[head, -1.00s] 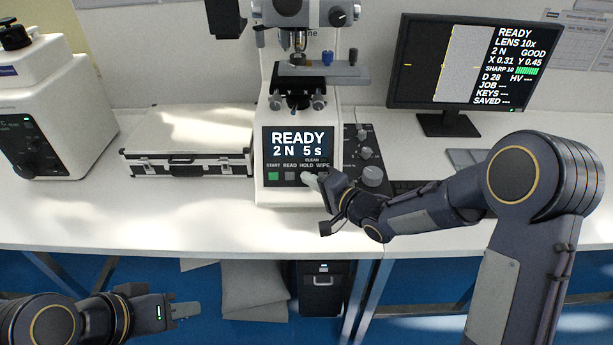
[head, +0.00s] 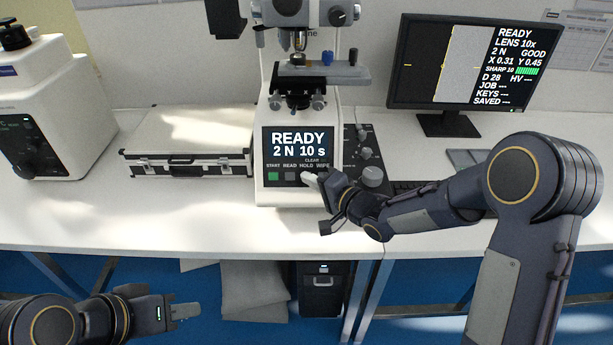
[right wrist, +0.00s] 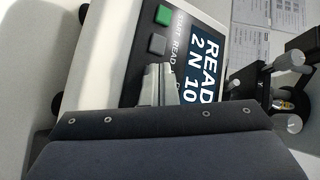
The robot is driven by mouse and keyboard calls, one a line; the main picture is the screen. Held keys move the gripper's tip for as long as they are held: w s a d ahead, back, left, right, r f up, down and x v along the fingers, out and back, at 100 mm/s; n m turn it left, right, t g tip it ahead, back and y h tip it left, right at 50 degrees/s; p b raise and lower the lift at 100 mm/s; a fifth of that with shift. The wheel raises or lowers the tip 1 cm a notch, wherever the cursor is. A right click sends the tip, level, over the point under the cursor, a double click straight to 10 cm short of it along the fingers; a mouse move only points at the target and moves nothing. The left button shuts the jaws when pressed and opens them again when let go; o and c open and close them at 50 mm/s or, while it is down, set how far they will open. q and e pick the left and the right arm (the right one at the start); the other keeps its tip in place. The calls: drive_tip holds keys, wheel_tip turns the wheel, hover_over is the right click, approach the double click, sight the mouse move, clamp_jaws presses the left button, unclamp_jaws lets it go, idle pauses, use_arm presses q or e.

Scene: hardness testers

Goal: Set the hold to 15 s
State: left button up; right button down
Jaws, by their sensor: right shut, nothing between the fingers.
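The hardness tester (head: 262,150) stands on the bench, and its screen (head: 298,143) reads READY, 2 N, 10 s. Below the screen is a row labelled START, READ, HOLD, WIPE, with a green START button (head: 273,176) and a grey READ button (head: 290,177). My right gripper (head: 308,178) is shut and empty, its fingertips at the HOLD button, which they hide; I cannot tell if they touch it. In the right wrist view the closed fingers (right wrist: 157,84) lie over the panel beside the screen (right wrist: 206,72). My left gripper (head: 186,311) is low at the left, away from the bench top; its finger gap is unclear.
A monitor (head: 461,62) stands at the right, showing READY and 2 N. A panel with knobs (head: 371,176) lies right of the tester, close to my right gripper. A silver case (head: 188,142) and another white machine (head: 50,100) stand at the left. The front bench strip is clear.

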drive_tip(key=shift+s+r, duration=0.35)
drive_tip(key=shift+s, duration=0.2)
drive_tip(key=s+r, duration=0.1)
drive_tip(key=s, duration=0.2)
drive_tip(key=s+r+p, duration=0.1)
drive_tip(key=shift+s+r, duration=0.15)
drive_tip(key=shift+r, duration=0.15)
drive_tip(key=shift+d, duration=0.15)
idle(0.5)
